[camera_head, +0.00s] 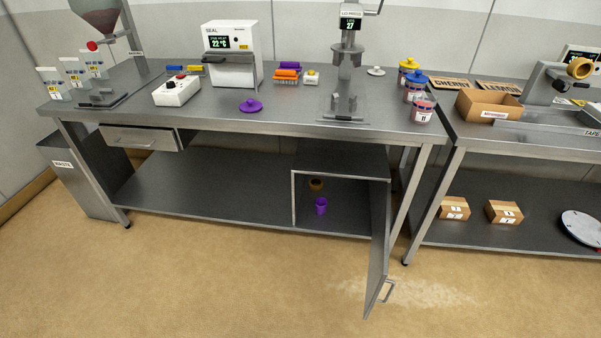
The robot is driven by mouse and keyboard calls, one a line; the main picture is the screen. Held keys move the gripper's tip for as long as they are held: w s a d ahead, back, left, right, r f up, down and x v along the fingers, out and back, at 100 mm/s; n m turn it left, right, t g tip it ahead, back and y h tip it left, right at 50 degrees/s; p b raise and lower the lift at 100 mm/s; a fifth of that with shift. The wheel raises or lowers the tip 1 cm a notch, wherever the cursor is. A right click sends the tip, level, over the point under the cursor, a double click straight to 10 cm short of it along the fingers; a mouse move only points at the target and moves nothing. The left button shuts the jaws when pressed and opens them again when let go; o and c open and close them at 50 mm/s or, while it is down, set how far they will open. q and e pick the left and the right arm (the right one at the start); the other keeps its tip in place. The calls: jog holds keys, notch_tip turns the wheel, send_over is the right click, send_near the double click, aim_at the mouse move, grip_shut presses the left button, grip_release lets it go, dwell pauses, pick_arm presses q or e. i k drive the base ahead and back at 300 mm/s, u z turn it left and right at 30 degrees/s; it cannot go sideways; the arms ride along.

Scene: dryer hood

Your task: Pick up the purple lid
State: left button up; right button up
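The purple lid (250,106) lies on the metal workbench top (215,115), in front of the white sealing machine. It is a flat disc with a small knob on top, and nothing covers it. Neither of my grippers shows in the head view.
A white box with a red knob (177,91) stands left of the lid. The lid press (348,75) stands to its right, with lidded jars (414,85) beyond. A drawer (147,137) is partly open. A cabinet door (378,245) hangs open below, with a purple cup (321,206) inside.

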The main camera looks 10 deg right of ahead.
aim_at(250, 106)
jog(key=k, duration=0.5)
jog(key=z, duration=1.1)
jog(key=i, duration=1.05)
jog(key=u, duration=2.3)
